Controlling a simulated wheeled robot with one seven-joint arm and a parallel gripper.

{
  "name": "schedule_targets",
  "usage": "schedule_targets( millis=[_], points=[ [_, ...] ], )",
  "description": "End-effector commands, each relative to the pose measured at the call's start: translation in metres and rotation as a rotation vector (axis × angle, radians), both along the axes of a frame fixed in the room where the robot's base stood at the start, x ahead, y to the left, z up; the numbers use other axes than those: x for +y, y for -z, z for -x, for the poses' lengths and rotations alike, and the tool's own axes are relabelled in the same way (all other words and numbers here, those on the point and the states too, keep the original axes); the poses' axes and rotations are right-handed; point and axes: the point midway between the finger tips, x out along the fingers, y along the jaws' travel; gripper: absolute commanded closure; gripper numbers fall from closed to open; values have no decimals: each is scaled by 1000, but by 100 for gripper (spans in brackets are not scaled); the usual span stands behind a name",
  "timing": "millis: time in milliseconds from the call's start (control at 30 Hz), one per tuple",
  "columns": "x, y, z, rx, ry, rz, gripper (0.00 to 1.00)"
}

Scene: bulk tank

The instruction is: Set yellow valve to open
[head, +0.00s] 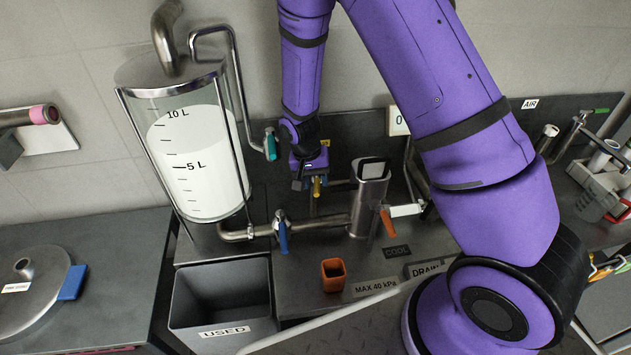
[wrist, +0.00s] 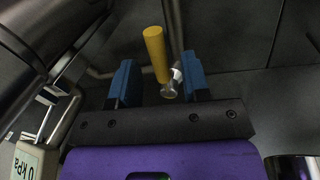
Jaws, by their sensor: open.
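The yellow valve's handle (head: 316,188) shows just below my gripper (head: 309,180) in the head view, on a thin pipe behind the steel vessel. In the wrist view the yellow handle (wrist: 154,50) is a rounded bar rising between the blue fingers of my gripper (wrist: 160,80). The gripper is open, with one finger on each side of the handle and gaps showing on both sides. A metal stem end (wrist: 168,91) sits at the handle's lower end. The purple arm hides part of the pipework in the head view.
A clear tank (head: 195,165) of white liquid stands left, with a teal handle (head: 270,145) and a blue handle (head: 281,235) near it. A steel vessel (head: 369,200) and an orange handle (head: 387,222) are right.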

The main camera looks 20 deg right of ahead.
Motion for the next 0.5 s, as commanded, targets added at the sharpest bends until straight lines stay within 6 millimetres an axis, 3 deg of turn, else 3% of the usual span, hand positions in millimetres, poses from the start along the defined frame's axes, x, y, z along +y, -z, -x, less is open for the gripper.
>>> schedule_targets(
  millis=[400, 500],
  points=[
    [-2, 8, 1, 0, -1, 0, 57],
    [-2, 8, 1, 0, -1, 0, 80]
  ],
)
